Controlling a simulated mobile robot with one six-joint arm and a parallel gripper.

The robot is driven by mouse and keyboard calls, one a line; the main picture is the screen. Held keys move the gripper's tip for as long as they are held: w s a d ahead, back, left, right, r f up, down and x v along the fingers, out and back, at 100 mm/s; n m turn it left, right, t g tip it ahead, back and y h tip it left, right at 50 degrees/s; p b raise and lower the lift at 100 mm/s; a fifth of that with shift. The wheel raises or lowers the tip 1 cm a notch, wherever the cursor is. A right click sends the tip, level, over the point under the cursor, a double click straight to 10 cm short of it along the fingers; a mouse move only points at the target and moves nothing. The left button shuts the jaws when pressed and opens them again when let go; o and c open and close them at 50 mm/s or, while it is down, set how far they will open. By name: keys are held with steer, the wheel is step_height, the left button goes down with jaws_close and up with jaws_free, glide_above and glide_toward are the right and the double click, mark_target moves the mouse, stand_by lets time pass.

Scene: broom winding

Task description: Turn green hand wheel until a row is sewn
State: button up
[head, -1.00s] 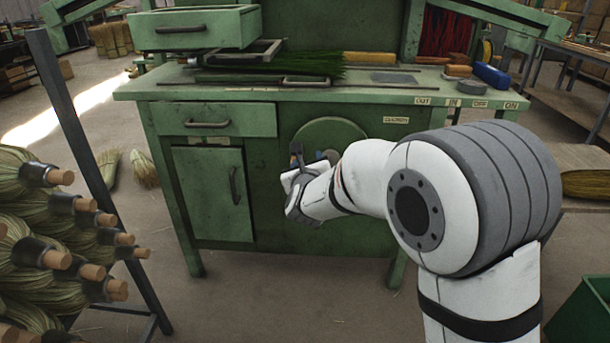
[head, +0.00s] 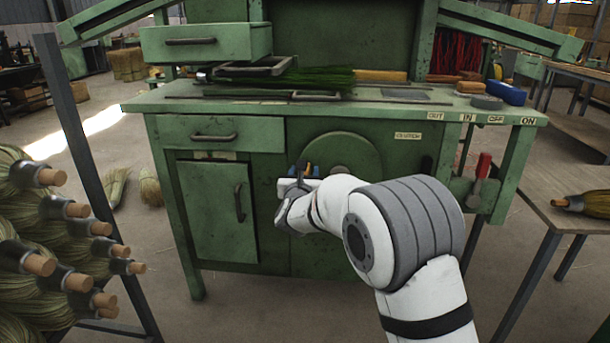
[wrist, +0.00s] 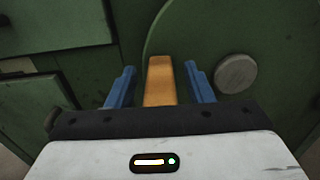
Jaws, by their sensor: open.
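The green hand wheel (head: 350,152) is a round disc on the front of the green machine (head: 265,250), partly hidden by my arm. In the wrist view its curved rim and face (wrist: 200,30) fill the upper right, with a round grey hub (wrist: 236,73). An orange-brown wooden handle (wrist: 160,82) stands between the two blue fingers of my gripper (wrist: 158,88). The fingers are open, with a gap on each side of the handle. In the head view my gripper (head: 303,171) is at the wheel's left side.
A drawer and cabinet door (head: 213,205) lie left of the wheel. A red-handled lever (head: 482,167) sticks out at right. Brooms (head: 45,265) hang on a rack at left. A bench with a broom (head: 590,205) stands at right. Green bristles (head: 315,78) lie on the worktop.

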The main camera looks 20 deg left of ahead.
jaws_close()
stand_by(0.6)
